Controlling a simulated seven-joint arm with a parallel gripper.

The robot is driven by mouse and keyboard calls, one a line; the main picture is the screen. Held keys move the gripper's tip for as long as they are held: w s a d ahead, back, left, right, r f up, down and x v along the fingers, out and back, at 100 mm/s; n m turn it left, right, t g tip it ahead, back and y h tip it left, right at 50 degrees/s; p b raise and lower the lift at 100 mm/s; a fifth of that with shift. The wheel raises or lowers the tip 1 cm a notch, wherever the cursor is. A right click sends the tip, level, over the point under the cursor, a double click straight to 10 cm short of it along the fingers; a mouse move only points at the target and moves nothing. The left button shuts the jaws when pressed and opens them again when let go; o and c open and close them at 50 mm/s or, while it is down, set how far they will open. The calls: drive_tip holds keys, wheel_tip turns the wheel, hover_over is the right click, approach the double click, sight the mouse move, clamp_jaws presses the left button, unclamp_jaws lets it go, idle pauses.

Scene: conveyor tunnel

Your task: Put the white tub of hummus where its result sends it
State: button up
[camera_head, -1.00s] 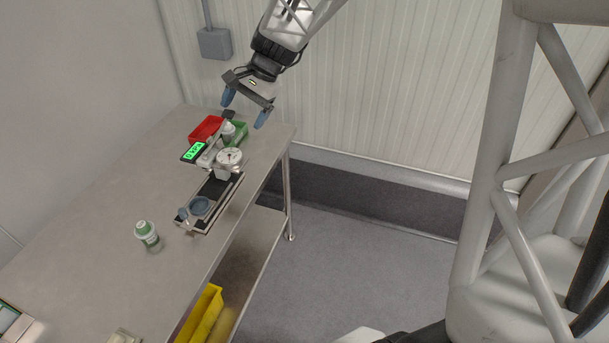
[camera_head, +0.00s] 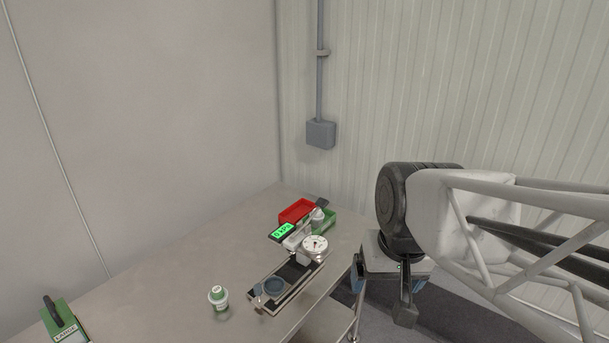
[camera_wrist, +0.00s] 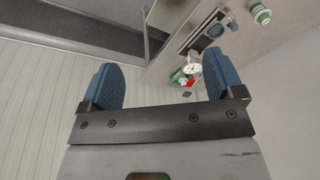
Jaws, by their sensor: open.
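A small white tub (camera_head: 317,214) sits in the green tray (camera_head: 329,222) at the back of the steel table; its label is too small to read. A second white tub with a green band (camera_head: 218,298) stands upright on the table left of the tester; it also shows in the wrist view (camera_wrist: 260,14). I cannot tell by label which is hummus. The tester (camera_head: 290,275) has a round dial, an empty blue-grey cup and a lit green display (camera_head: 283,231), its text unclear. My gripper (camera_head: 386,282) is open and empty, off the table's right side; its blue fingers show in the wrist view (camera_wrist: 163,62).
A red tray (camera_head: 297,211) lies beside the green tray. The middle of the table (camera_head: 190,250) is clear. A grey wall box (camera_head: 321,134) hangs behind the table.

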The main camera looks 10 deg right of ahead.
drive_tip(key=shift+s+d+f+n+h, duration=0.15)
drive_tip(key=shift+s+n+h, duration=0.1)
drive_tip(key=shift+s, duration=0.45)
drive_tip(key=shift+s+d+f+n+h, duration=0.15)
drive_tip(key=shift+s+n, duration=0.1)
drive_tip(key=shift+s, duration=0.4)
